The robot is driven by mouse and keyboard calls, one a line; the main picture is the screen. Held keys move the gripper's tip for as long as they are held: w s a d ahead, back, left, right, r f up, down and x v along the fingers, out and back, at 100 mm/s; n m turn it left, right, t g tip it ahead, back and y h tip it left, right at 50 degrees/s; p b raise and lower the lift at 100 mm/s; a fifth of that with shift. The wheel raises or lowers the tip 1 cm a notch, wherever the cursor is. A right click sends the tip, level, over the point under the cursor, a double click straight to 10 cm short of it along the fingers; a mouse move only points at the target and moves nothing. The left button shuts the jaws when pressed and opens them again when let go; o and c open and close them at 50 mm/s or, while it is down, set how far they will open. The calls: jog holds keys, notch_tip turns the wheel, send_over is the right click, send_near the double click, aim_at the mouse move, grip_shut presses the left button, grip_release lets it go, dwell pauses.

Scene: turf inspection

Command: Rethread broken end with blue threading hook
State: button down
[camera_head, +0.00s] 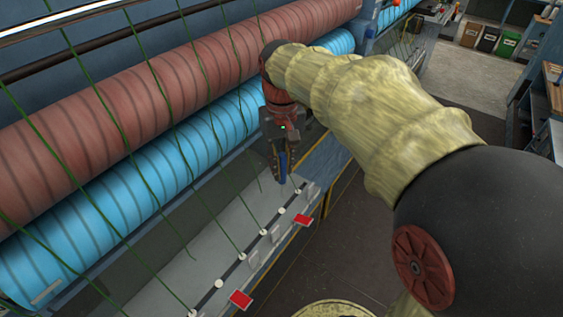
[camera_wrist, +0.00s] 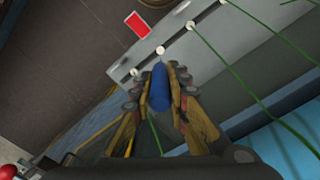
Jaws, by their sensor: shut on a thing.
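My gripper (camera_head: 281,165) is above the grey threading bed (camera_head: 175,292) near its far end. It is shut on the blue threading hook (camera_wrist: 161,88), whose rounded blue handle shows between the fingers in the wrist view. In the head view the blue hook (camera_head: 283,163) points down toward the bed. Green yarns (camera_head: 140,175) run from the rollers down to white eyelets (camera_head: 242,256) along a dark strip. One yarn (camera_head: 178,232) stops short on the bed, apart from the eyelets, and looks like the broken end. The hook's tip is too small to make out.
A brown-red roller (camera_head: 130,100) and a light blue roller (camera_head: 120,215) lie behind the bed. Bins (camera_head: 488,40) and shelves are far off at the upper right. The dark floor at the right is clear.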

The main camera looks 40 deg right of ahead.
aim_at(282, 179)
jog(key=shift+f+b, duration=1.55)
jog(key=shift+f, duration=1.05)
jog(key=shift+f+b, duration=1.05)
jog(key=shift+f, duration=0.7)
jog(key=shift+r, duration=0.2)
jog(key=shift+r+p, duration=2.65)
jog(key=shift+r, duration=0.95)
